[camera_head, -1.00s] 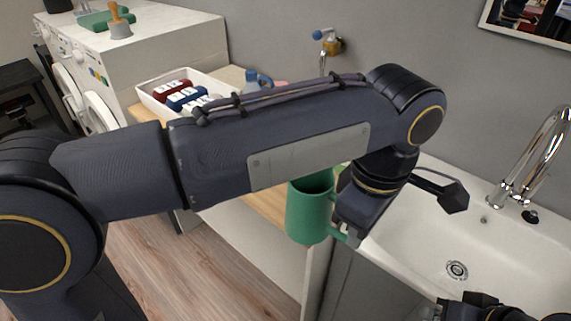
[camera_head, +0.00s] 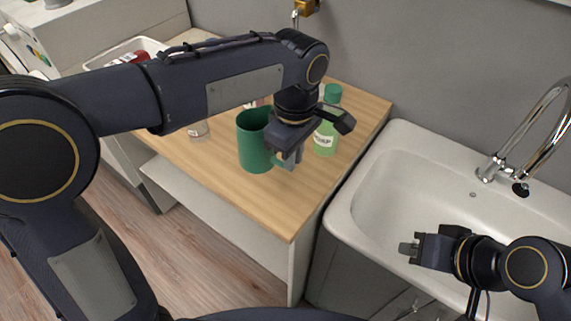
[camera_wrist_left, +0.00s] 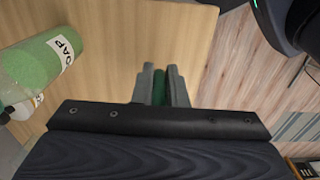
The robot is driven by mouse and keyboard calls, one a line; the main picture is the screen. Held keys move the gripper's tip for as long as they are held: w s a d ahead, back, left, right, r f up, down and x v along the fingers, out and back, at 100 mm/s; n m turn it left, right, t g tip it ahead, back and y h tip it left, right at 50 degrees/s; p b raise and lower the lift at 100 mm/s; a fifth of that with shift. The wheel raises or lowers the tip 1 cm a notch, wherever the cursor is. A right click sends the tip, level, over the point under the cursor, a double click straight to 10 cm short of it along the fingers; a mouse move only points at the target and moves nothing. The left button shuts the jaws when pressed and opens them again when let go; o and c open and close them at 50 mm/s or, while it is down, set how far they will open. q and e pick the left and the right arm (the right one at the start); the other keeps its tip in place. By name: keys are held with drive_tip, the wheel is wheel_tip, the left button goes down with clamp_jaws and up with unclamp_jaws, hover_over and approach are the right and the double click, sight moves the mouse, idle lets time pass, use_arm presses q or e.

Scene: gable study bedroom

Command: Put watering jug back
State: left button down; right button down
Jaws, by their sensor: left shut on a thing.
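The green watering jug (camera_head: 254,145) is upright over the wooden counter top. Whether its base touches the wood I cannot tell. My left gripper (camera_head: 286,160) is at the jug's right side, shut on its handle. In the left wrist view a strip of green jug (camera_wrist_left: 159,88) shows between the fingers of my left gripper (camera_wrist_left: 160,84); the rest of the jug is hidden there.
A green soap bottle (camera_head: 327,132) stands on the counter (camera_head: 290,205) just right of my left gripper. A clear glass (camera_head: 198,128) is left of the jug. The white sink (camera_head: 385,185) is to the right, and a white tray (camera_head: 100,61) sits at back left. Front counter is clear.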

use_arm(q)
drive_tip(key=shift+w+a+f, duration=0.3)
drive_tip(key=shift+w+f, duration=0.1)
drive_tip(key=shift+f, duration=0.15)
drive_tip(key=shift+w+a+f, duration=0.25)
drive_tip(key=shift+w+f, duration=0.1)
drive_tip(key=shift+f, duration=0.2)
drive_tip(key=shift+w+a+f, duration=0.1)
drive_tip(key=shift+f, duration=0.85)
drive_tip(key=shift+w+a+f, duration=0.1)
drive_tip(key=shift+f, duration=0.8)
drive_tip(key=shift+f, duration=0.15)
drive_tip(key=c, duration=1.5)
unclamp_jaws()
drive_tip(key=shift+o, duration=0.2)
